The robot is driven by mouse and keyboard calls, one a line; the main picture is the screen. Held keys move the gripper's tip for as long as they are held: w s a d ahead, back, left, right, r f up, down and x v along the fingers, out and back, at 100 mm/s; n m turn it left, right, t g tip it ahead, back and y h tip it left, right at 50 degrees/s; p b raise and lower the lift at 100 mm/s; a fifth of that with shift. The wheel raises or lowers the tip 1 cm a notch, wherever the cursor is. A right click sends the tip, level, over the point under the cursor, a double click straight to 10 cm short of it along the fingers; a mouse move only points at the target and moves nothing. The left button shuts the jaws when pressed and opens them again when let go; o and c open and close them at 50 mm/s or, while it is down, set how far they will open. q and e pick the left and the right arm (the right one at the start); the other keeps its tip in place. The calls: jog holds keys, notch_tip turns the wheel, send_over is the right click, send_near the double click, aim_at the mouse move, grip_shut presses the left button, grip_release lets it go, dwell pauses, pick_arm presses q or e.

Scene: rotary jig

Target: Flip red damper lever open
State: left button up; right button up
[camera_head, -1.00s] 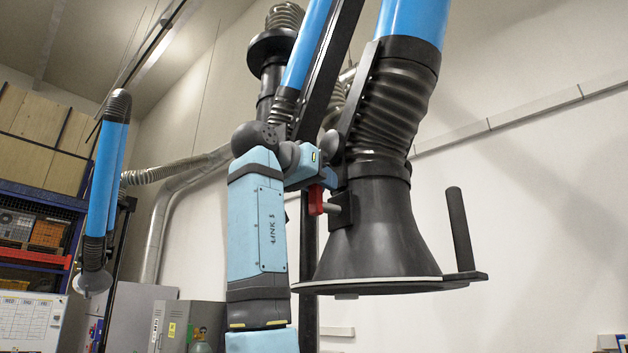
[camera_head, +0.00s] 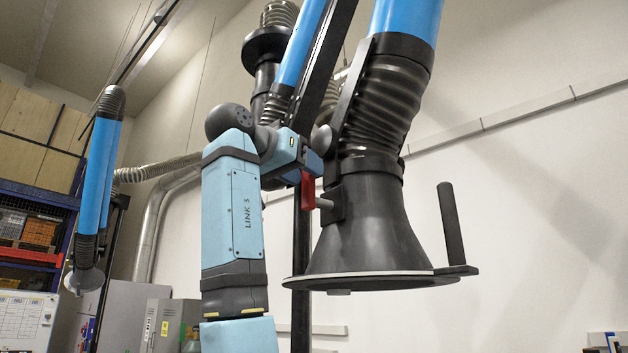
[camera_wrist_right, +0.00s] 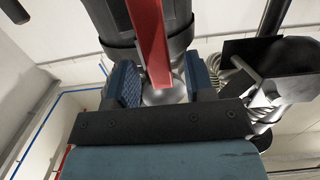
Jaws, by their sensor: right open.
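The red damper lever (camera_head: 308,190) sits on the left side of the black extraction hood (camera_head: 370,235), on a short grey shaft. It hangs roughly upright in the head view. My right gripper (camera_head: 312,160) is at the lever's upper part, partly in front of it. In the right wrist view, the red lever (camera_wrist_right: 152,45) runs between the two blue finger pads of my open right gripper (camera_wrist_right: 160,83). A gap shows on both sides, so I see no grip on it. The lever's far end is cut off there. My left gripper is not in view.
A ribbed black hose and blue duct (camera_head: 405,25) rise above the hood. A black upright handle (camera_head: 451,222) stands at the hood's right rim. A black support arm (camera_head: 325,65) runs close behind my right gripper.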

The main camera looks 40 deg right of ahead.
jog(key=a+b, duration=0.1)
jog(key=a, duration=0.9)
jog(key=shift+s+r, duration=0.4)
jog(key=shift+r, duration=0.05)
